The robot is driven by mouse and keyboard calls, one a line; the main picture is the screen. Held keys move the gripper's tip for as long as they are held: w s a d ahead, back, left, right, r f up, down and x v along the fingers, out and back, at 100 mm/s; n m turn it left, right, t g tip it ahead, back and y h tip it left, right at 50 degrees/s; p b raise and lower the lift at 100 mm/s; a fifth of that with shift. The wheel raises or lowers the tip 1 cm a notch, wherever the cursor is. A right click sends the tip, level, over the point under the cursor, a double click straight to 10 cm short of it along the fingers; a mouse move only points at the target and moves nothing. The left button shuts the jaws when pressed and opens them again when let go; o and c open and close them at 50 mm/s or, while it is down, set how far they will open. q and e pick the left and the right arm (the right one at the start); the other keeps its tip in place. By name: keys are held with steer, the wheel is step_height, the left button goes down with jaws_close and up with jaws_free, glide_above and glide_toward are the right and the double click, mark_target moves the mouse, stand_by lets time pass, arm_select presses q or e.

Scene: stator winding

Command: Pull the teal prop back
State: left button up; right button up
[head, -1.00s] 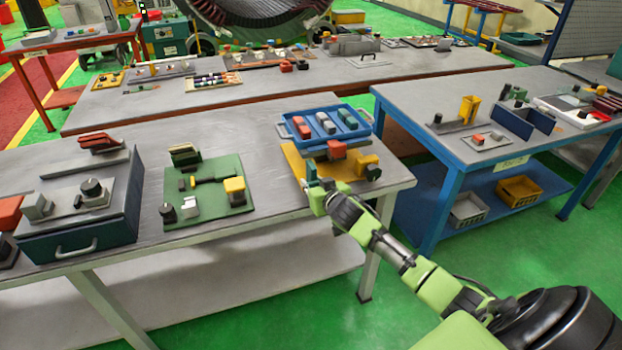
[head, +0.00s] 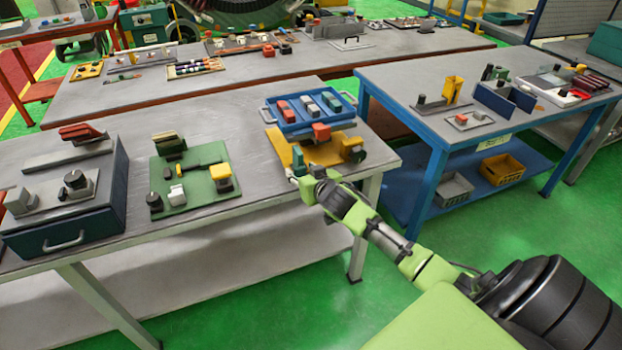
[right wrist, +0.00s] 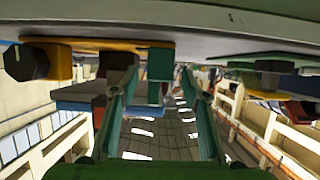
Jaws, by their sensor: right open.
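The yellow fixture plate (head: 285,150) lies at the near right corner of the grey table, with a red block (head: 321,132) and a yellow block with a black knob (head: 352,147) on it. A small teal upright piece (head: 298,157), which looks like the teal prop, stands at its front left. My right gripper (head: 296,179) is at the table's front edge, just in front of the plate. In the right wrist view, the scene hangs upside down; its two green fingers (right wrist: 160,105) are apart, and a teal block (right wrist: 158,65) shows between them. I cannot tell whether they touch it. My left gripper is out of view.
A blue tray (head: 268,115) with coloured blocks sits behind the plate. A green board (head: 205,195) with parts lies to the left, then a dark blue drawer box (head: 95,230). A blue workbench (head: 400,90) stands to the right across a gap. Bare tabletop (head: 250,175) lies between board and plate.

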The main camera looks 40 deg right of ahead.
steer(key=v, duration=1)
steer(key=shift+f, duration=0.15)
steer(key=s+a+f+n+g+y, duration=0.1)
steer(key=s+f+g, duration=0.4)
steer(key=f, duration=1.2)
steer(key=s+a+f+n+g, duration=0.1)
steer(key=s+f, duration=0.8)
steer(key=f, duration=0.7)
steer(key=s+a+f+n+g, duration=0.1)
steer(key=s+a+f+g, duration=0.1)
steer(key=s+a+f, duration=0.2)
steer(key=s+a+f+n+g+y, duration=0.1)
steer(key=s+a+f, duration=0.4)
steer(key=s+f, duration=0.5)
steer(key=s+a+f+n+g+y, duration=0.1)
steer(key=s+a+f+g, duration=0.2)
steer(key=s, duration=1.8)
step_height(320, 180, down, 4)
steer(key=a, duration=0.2)
steer(key=shift+a+f, duration=0.25)
